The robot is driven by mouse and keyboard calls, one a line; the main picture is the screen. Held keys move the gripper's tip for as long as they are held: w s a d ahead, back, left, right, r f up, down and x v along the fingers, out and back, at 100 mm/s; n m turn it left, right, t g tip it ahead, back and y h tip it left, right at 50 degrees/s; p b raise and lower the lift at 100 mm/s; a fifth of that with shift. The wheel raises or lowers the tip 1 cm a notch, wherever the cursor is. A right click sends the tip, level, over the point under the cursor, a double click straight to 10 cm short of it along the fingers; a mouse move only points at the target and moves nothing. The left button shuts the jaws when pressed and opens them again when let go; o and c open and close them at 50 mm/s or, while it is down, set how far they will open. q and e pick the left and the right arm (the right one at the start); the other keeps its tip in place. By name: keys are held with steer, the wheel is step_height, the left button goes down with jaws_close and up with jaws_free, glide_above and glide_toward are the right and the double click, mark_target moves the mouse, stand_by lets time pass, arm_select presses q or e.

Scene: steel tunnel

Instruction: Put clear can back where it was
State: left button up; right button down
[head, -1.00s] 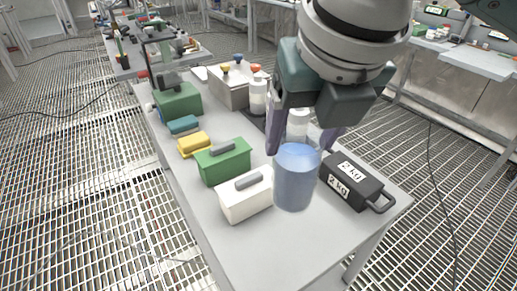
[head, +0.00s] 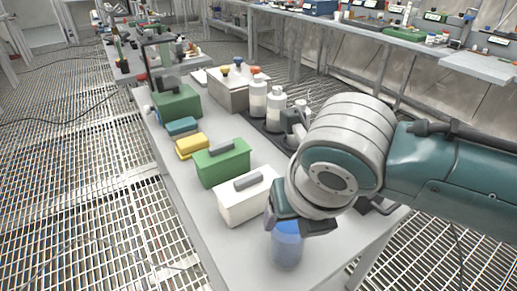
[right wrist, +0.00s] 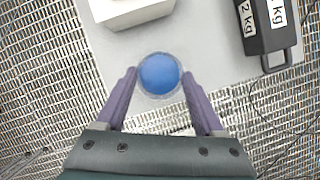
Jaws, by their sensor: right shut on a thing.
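The clear can (head: 287,250) is a see-through bluish cylinder at the near end of the grey table, in front of the white box. In the right wrist view its round blue top (right wrist: 159,73) sits between the two purple fingers. My right gripper (right wrist: 159,80) is shut on the can, one finger on each side. In the head view my right wrist hides most of the fingers and the can's upper part. I cannot tell whether the can's base touches the table. My left gripper is not in view.
A white box (head: 242,202), a green box (head: 222,165) and a yellow block (head: 192,146) line the table's left side. White bottles (head: 275,110) stand farther back. A black 2 kg weight (right wrist: 265,20) is to the right, mostly hidden by my arm in the head view. The table's near edge is close.

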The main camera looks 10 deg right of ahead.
jaws_free()
steer(key=shift+r, duration=0.1)
